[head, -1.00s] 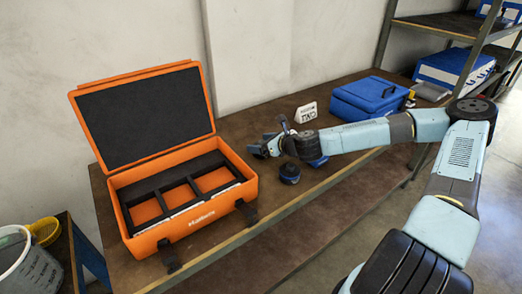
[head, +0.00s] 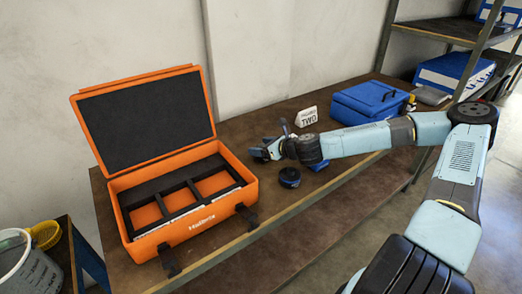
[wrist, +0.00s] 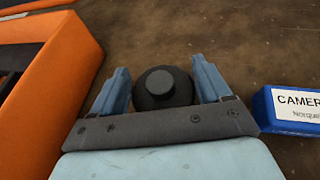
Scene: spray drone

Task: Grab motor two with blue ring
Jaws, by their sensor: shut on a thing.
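My gripper (head: 264,151) is low over the workbench, right of the orange case. In the wrist view my gripper (wrist: 160,92) is shut on a dark round motor (wrist: 162,88) with a raised knob on top; no blue ring shows there. A white sign (head: 306,115) reading TWO stands behind my gripper.
The open orange case (head: 247,190) with empty black compartments stands left; it also shows in the wrist view (wrist: 70,65). A blue box labelled CAMERA (wrist: 285,108) lies close right of my gripper. A blue toolbox (head: 365,100) stands at the back right.

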